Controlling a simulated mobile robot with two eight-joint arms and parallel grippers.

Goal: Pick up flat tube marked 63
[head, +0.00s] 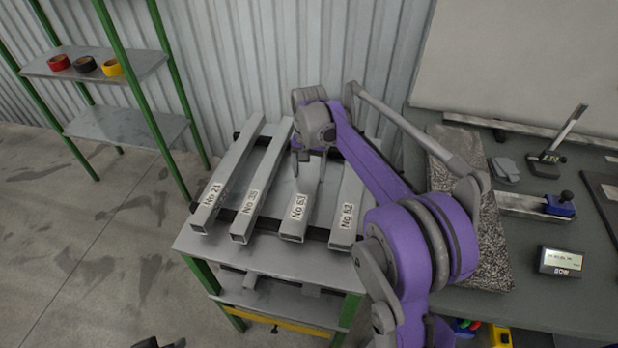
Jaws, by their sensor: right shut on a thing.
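Several grey tubes lie side by side across dark rails on a runout table (205,246). The third from the left (295,217) has a label that seems to read No 63. My right gripper (308,166) points down at this tube's far half and is shut on it. The tube still appears to lie in the row, its near end on the rail. The gripper and arm hide its far part. Of my left gripper only dark bits (160,343) seem to show at the bottom edge, too little to tell its jaws.
Tubes No 21 (225,180) and a second labelled tube (262,182) lie left of it; another (346,208) lies close on the right. A workbench (560,285) with tools and a small display (560,262) stands right. A green-framed shelf (125,125) holds tape rolls.

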